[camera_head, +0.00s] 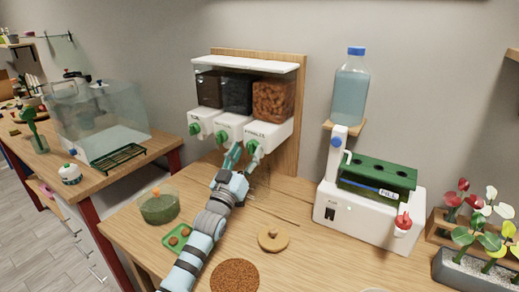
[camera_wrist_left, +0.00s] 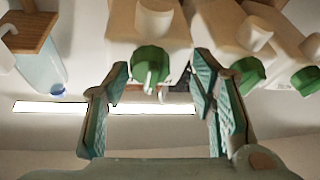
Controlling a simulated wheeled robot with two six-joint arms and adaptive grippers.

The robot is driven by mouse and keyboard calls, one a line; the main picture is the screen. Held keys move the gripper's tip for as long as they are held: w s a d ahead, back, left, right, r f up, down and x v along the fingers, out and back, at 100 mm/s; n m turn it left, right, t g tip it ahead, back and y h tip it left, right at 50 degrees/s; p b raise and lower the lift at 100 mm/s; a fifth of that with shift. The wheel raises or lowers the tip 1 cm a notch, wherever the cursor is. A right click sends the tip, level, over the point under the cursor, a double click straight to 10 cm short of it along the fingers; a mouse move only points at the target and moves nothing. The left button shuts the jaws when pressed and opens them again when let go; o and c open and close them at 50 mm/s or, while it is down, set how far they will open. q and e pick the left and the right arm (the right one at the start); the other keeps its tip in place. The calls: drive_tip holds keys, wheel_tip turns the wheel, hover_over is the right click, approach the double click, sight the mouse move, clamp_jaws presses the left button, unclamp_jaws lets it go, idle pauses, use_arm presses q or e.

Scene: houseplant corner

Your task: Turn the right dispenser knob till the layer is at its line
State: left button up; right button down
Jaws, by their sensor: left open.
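The right dispenser (camera_head: 268,134) is a white box under a clear bin of brown chunks (camera_head: 273,100). Its green knob (camera_head: 253,148) faces forward. My left gripper (camera_head: 243,158) is just in front of and below this knob. In the left wrist view the right dispenser knob (camera_wrist_left: 151,62) shows between and beyond the open fingers of my left gripper (camera_wrist_left: 160,85), with no contact that I can make out. The middle dispenser knob (camera_head: 221,138) and the left dispenser knob (camera_head: 195,129) are to its left. I cannot make out a layer or line. My right gripper is not in view.
A white machine (camera_head: 365,215) with a green tray and a water bottle (camera_head: 350,88) stands right. A round glass bowl (camera_head: 158,207), green dish (camera_head: 177,238), cork ring (camera_head: 273,239) and brown disc (camera_head: 234,276) lie around my arm. Potted plants (camera_head: 478,262) are far right.

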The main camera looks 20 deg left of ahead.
use_arm(q)
drive_tip(key=shift+s+d+r, duration=0.1)
drive_tip(key=shift+s+r, duration=0.1)
drive_tip(key=shift+r, duration=0.05)
drive_tip(key=shift+d, duration=0.2)
drive_tip(key=shift+c, duration=0.6)
drive_tip(key=shift+w+d, duration=0.1)
drive_tip(key=shift+d, duration=0.05)
drive_tip(key=shift+c, duration=1.4)
drive_tip(key=shift+w, duration=0.1)
drive_tip(key=c, duration=0.7)
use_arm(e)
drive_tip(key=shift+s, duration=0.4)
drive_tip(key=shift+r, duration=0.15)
